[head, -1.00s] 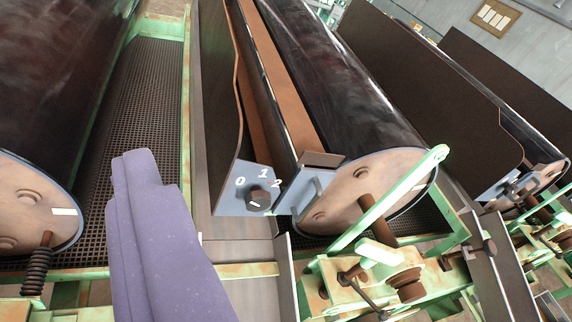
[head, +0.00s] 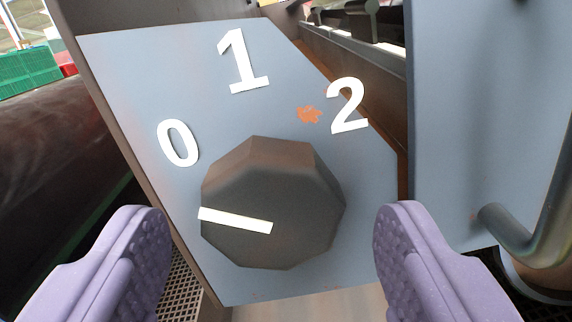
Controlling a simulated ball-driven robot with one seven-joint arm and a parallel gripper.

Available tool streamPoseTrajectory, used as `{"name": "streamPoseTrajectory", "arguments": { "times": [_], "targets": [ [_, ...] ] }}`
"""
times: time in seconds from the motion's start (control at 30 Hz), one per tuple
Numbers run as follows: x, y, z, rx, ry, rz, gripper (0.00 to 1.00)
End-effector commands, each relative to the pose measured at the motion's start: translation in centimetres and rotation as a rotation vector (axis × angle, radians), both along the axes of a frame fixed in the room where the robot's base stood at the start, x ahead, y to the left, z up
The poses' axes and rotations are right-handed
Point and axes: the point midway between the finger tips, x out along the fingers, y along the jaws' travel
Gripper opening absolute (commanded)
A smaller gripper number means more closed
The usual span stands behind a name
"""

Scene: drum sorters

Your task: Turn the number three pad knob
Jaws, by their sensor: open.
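The knob (head: 275,185) is a dark, many-sided dial on a blue-grey plate (head: 190,75) marked 0, 1 and 2. Its white pointer line (head: 235,220) runs from the knob's middle to its left edge, pointing left and slightly up, a little below the 0. My gripper (head: 270,240) is open, with one purple finger to the lower left of the knob and the other to the lower right. Visible gaps separate both fingers from the knob in the picture. I cannot tell how far the fingertips are from the plate. No number three label shows.
A blue-grey panel with a bent metal handle (head: 530,235) stands close on the right, beside the right finger. A dark drum (head: 50,150) lies at the left. Dark mesh (head: 180,290) shows below. A green crate (head: 28,70) is far off at upper left.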

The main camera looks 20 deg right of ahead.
Motion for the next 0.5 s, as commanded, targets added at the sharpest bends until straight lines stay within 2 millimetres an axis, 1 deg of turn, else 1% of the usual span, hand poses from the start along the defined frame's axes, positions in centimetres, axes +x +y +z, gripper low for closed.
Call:
{"name": "streamPoseTrajectory", "arguments": {
  "times": [0.03, 0.17, 0.4, 0.43, 0.47, 0.5],
  "targets": [
    [0.6, -0.3, -0.1, 0.000, -0.001, 0.000, 0.73],
    [1.4, -0.8, -0.1, -0.001, 0.000, 0.001, 0.73],
    [1.6, -0.9, 0.0, 0.001, 0.002, 0.001, 0.73],
    [1.6, -0.9, 0.0, 0.001, 0.002, 0.001, 0.71],
    [1.6, -0.9, 0.0, 0.001, 0.002, 0.000, 0.64],
    [1.6, -0.9, 0.0, 0.001, 0.002, 0.000, 0.55]
  ]
}}
